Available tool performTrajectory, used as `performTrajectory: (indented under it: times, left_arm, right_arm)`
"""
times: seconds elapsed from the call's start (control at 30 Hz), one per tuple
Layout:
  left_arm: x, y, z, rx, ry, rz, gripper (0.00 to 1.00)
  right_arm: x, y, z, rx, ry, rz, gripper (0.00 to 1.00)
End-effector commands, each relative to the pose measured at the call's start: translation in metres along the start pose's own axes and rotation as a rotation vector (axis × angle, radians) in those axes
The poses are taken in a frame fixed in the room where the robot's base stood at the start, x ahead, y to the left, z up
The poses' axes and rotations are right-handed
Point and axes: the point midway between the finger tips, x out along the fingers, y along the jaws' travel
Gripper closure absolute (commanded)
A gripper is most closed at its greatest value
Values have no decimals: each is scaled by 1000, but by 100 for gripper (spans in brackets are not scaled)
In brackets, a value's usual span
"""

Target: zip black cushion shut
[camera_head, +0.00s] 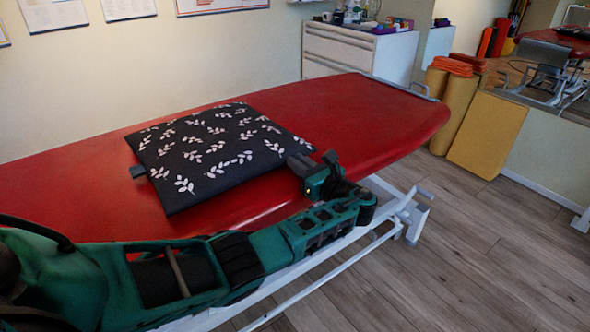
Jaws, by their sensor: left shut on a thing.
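The black cushion (215,150) with white leaf sprigs lies flat on the red treatment table (390,115). A small dark grey tab (138,171) sticks out at its left edge. My left gripper (303,166) is at the cushion's near right corner, shut on a small part there. I cannot tell whether that part is a tab, the zip pull or the cushion's edge, because the fingers cover it. The zip line along the near side is too dark to make out. My right gripper is not in view.
My left arm runs along the table's near edge. Bare red surface lies right of the cushion. A white drawer cabinet (350,52) stands behind the table. Yellow foam blocks (487,132) stand on the wooden floor (480,235) at right.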

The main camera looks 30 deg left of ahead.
Motion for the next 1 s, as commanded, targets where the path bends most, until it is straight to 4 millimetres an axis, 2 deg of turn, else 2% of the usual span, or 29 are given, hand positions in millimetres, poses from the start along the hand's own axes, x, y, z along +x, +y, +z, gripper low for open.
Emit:
performTrajectory:
  times: [0.57,0.6,0.8,0.87,1.0]
  left_arm:
    - [0,-7,0,0,0,-2,100]
    - [0,-7,0,0,0,-2,84]
    - [0,-7,0,0,0,-1,65]
    - [0,-7,0,0,0,0,60]
    - [0,-6,0,1,0,0,60]
  right_arm:
    - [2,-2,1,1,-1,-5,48]
    - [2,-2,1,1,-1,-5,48]
    - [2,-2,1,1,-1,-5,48]
    - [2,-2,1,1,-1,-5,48]
    - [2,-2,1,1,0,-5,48]
